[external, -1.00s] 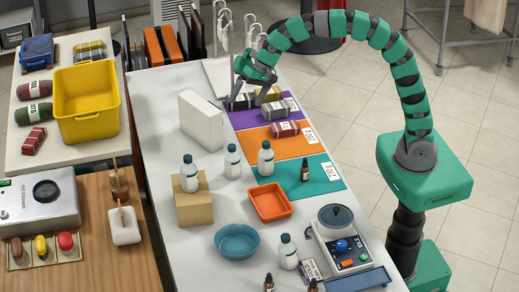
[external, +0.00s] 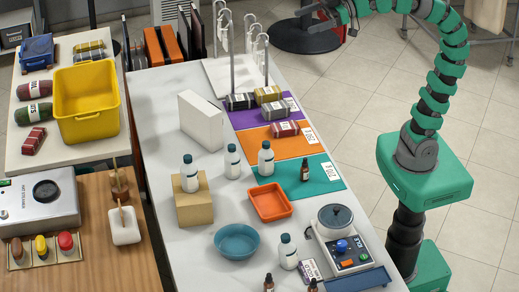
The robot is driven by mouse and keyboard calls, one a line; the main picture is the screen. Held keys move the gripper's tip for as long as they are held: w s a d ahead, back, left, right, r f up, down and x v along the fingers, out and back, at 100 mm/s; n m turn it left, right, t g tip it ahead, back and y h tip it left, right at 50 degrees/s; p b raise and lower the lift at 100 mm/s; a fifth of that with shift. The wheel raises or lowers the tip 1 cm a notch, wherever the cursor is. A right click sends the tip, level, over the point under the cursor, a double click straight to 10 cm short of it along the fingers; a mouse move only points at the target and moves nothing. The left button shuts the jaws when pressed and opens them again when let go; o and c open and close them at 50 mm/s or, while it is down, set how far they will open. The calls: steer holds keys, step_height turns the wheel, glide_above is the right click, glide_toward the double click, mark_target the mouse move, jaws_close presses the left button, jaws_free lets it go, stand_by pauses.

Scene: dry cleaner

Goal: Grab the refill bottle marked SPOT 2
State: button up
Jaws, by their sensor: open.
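Several white bottles with dark caps stand on the white counter, their markings too small to read, so I cannot tell which is SPOT 2. One bottle (external: 189,177) stands on a cardboard box (external: 194,205). Another bottle (external: 233,163) stands right of it, and a third bottle (external: 266,160) stands near the teal mat. A further bottle (external: 288,254) stands at the front beside the scale. My gripper (external: 346,24) is open and empty at the top edge of the external view, beyond the counter's right side and far from the bottles.
An orange tray (external: 271,203), a blue bowl (external: 236,242) and a scale (external: 341,240) occupy the front of the counter. A white upright panel (external: 201,121) stands further back. Rolled bundles lie on the purple and orange mats. Small brown bottles (external: 305,172) stand nearby.

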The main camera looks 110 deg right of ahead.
steer(key=shift+s+a+r, duration=0.15)
steer(key=shift+s+r, duration=0.25)
steer(key=c, duration=1.1)
steer(key=shift+o, duration=0.2)
steer(key=shift+w, duration=0.1)
steer(key=w+d+f+n+g+h, duration=0.25)
steer(key=w+f, duration=0.35)
steer(key=f, duration=0.3)
steer(key=w+d+f+n+g+h, duration=0.2)
steer(key=w+f+n+g, duration=0.15)
steer(key=w+f, duration=0.4)
steer(key=w+d+f+n+g+h, duration=0.2)
steer(key=w+f+g, duration=0.15)
steer(key=f, duration=0.65)
steer(key=n+g+h, duration=0.7)
steer(key=n, duration=0.2)
glide_above(233, 150)
steer(key=w+a, duration=0.1)
steer(key=a, duration=1)
step_height(233, 150, down, 27)
steer(key=b+x, duration=0.1)
steer(key=x, duration=1.2)
steer(key=shift+w+d+f, duration=0.1)
steer(key=shift+d+f, duration=0.1)
steer(key=shift+f, duration=0.1)
